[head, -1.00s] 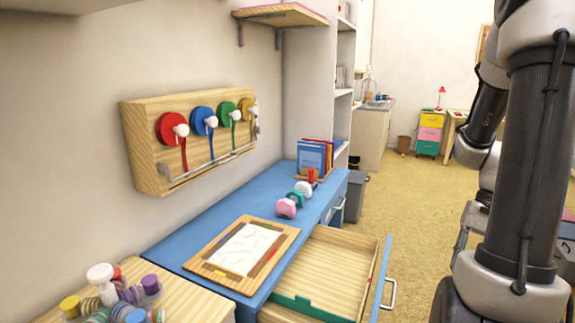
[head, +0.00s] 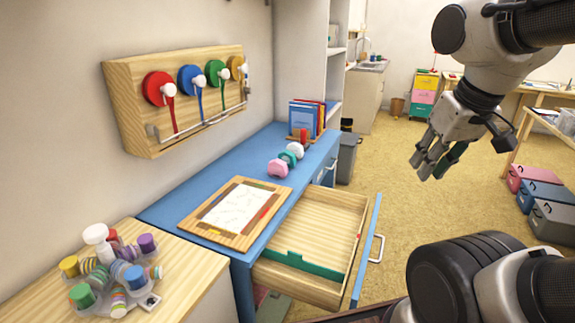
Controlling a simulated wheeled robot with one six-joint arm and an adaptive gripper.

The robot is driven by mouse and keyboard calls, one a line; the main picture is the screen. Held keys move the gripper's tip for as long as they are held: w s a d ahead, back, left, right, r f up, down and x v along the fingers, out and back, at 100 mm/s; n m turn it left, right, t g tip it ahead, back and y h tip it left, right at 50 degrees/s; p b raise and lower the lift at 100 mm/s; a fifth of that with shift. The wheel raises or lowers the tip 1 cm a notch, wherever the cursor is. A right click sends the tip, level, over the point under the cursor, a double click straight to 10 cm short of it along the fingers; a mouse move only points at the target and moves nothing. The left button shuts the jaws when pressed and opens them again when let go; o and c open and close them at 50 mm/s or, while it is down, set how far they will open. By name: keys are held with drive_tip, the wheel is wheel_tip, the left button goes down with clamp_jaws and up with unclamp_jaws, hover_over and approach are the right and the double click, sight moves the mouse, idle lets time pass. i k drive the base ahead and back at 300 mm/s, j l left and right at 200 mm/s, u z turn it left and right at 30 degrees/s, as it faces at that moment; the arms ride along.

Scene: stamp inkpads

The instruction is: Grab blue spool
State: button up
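The blue spool (head: 185,75) hangs on a wooden wall rack (head: 130,139), between a red spool (head: 152,84) and a green spool (head: 211,68). It has a white knob at its centre and a blue ribbon hanging down. My gripper (head: 430,168) is at the right, in the air over the floor, pointing down. Its fingers look spread apart, with a dark green patch by one finger that I cannot make out. The gripper is well apart from the blue spool and the rack.
A blue desk (head: 172,206) stands below the rack, its wooden drawer (head: 315,232) pulled out. A framed board (head: 262,222), dumbbell-shaped items and books (head: 305,116) are on it. A side table (head: 35,293) holds a cluster of coloured rolls (head: 96,265).

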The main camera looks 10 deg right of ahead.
sight(135, 277)
drive_tip(key=k+l+z, duration=0.2)
drive_tip(key=k+l, duration=0.15)
drive_tip(key=l, duration=0.25)
drive_tip(key=j+u, duration=0.2)
drive_tip(key=u, duration=1.3)
